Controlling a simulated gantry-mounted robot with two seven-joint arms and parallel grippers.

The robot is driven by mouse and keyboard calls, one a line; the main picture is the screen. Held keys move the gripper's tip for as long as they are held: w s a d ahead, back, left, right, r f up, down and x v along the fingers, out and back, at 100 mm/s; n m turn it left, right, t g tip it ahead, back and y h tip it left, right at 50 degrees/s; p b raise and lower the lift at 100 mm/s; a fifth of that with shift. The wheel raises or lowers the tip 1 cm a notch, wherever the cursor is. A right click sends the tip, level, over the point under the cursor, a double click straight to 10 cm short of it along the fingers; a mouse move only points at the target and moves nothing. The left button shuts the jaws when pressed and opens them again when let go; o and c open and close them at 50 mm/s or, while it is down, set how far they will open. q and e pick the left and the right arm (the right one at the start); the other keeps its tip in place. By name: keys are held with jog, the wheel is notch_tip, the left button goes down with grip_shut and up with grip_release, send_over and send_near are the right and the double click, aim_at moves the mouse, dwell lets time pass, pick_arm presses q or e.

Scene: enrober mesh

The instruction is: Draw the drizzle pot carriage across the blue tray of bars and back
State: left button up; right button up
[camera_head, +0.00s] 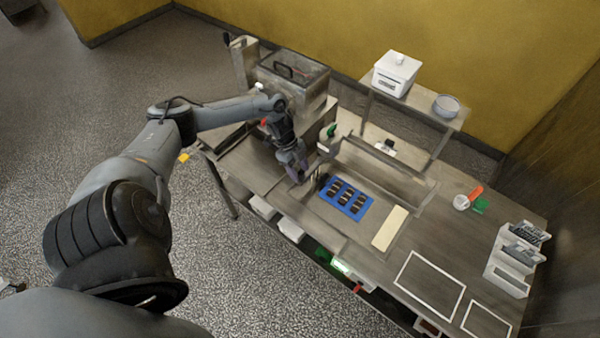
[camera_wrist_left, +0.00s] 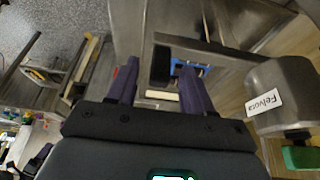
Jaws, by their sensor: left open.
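The blue tray (camera_head: 325,196) lies on the steel bench and carries rows of dark bars. It also shows partly in the left wrist view (camera_wrist_left: 177,65), beyond my fingers. My left gripper (camera_head: 297,178) is open, at the left side of the tray. A dark upright piece (camera_wrist_left: 160,66), perhaps the carriage handle, shows between the fingertips in the wrist view; I cannot tell whether they touch it. A grey metal housing (camera_wrist_left: 282,88) labelled "Felvota", with a green part below, stands right of the fingers. I cannot make out the whole pot carriage. My right gripper is not in view.
A cream slab (camera_head: 390,229) lies right of the tray. White outlined rectangles (camera_head: 430,283) mark the bench further right. A raised shelf (camera_head: 415,100) holds a white box and a round tin. A metal tank (camera_head: 292,85) stands behind my left arm.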

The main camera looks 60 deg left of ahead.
pick_arm(q)
jog(key=b+v, duration=0.1)
jog(key=v, duration=0.8)
jog(key=shift+c, duration=0.4)
jog(key=s+f+n+g+y+p, duration=0.2)
jog(key=s+f+n+g+y, duration=0.15)
jog(key=n, duration=1.35)
jog(key=shift+n+t+y, duration=0.25)
jog(key=shift+n+t, duration=0.25)
jog(key=shift+t, duration=0.15)
jog(key=w+d+r, duration=0.2)
jog(key=w+d+r+p, duration=0.1)
jog(key=w+d+r, duration=0.1)
jog(key=shift+w, duration=0.35)
jog(key=shift+w+r, duration=0.15)
jog(key=shift+w, duration=0.2)
jog(key=shift+w+f, duration=0.1)
jog(key=shift+f, duration=0.15)
notch_tip(320, 180, down, 10)
jog(key=shift+r, duration=0.15)
